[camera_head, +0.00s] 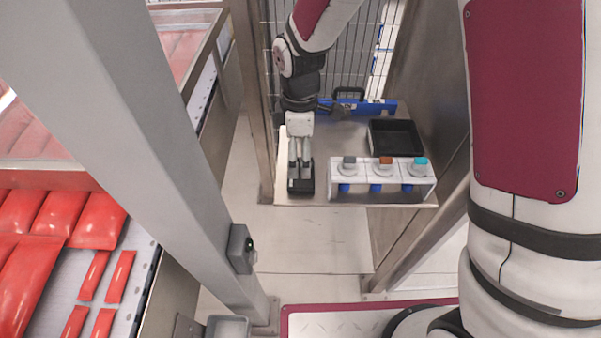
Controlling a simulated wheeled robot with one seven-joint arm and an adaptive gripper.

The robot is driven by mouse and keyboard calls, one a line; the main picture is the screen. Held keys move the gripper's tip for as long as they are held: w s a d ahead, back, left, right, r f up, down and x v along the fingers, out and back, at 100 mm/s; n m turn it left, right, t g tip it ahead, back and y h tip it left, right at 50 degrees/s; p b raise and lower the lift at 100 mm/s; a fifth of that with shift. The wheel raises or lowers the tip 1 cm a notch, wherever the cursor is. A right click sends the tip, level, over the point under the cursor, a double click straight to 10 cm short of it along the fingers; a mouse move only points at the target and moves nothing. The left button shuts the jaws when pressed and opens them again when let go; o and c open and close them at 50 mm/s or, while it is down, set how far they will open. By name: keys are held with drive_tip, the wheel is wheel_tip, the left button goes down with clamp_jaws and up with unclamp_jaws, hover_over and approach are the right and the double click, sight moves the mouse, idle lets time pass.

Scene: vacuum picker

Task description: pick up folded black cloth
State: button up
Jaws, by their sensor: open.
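My gripper (300,165) points down over the left part of a small metal shelf, with its fingers extended and slightly apart. A dark, block-like item (301,187) lies right at the fingertips near the shelf's front left edge. It looks like the folded black cloth, but its folds are too small to make out. The fingers cover part of it, and I cannot tell whether they touch it.
A grey post (150,140) crosses the left foreground. Red packs (98,220) lie at left.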

drive_tip(key=f, duration=0.2)
drive_tip(key=f+p, duration=0.1)
drive_tip(key=f, duration=0.3)
drive_tip(key=shift+s+d, duration=0.15)
drive_tip(key=shift+s, duration=0.15)
drive_tip(key=shift+f, duration=0.4)
drive_tip(key=c, duration=1.1)
drive_tip(key=shift+w+r, duration=0.1)
drive_tip(key=shift+r, duration=0.05)
drive_tip(key=shift+r, duration=0.6)
wheel_tip(320, 180, up, 2)
drive_tip(key=shift+b, duration=0.3)
drive_tip(key=s+d, duration=0.1)
drive_tip(key=s, duration=0.4)
drive_tip(key=s+r, duration=0.1)
drive_tip(key=s, duration=0.4)
drive_tip(key=s+d, duration=0.1)
drive_tip(key=s, duration=0.5)
drive_tip(key=shift+d+r+b, duration=0.25)
drive_tip(key=shift+d+b, duration=0.05)
drive_tip(key=shift+b, duration=0.05)
